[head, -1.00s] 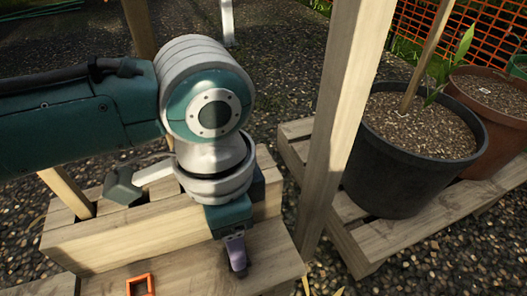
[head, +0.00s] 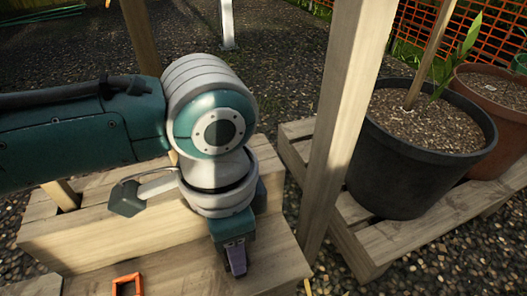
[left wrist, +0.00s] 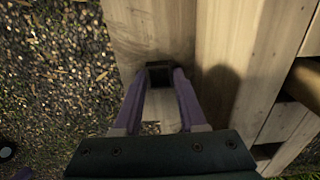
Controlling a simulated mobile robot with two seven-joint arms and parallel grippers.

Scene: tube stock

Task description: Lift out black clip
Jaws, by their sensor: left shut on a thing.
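My left gripper (head: 237,268) points down near the front wooden ledge, its purple fingers partly hidden by the wrist in the head view. In the left wrist view the gripper (left wrist: 160,76) is shut on a small dark, square-looking piece, the black clip (left wrist: 159,68), held between its fingertips. The clip cannot be made out in the head view. Whether it touches the wood cannot be told. My right gripper is in neither view.
An orange square frame (head: 127,286) lies on the wooden ledge (head: 185,275) at the bottom left. A wooden post (head: 345,110) stands close to the right of the gripper. A black pot (head: 410,170) and a brown pot (head: 492,135) stand on slats farther right.

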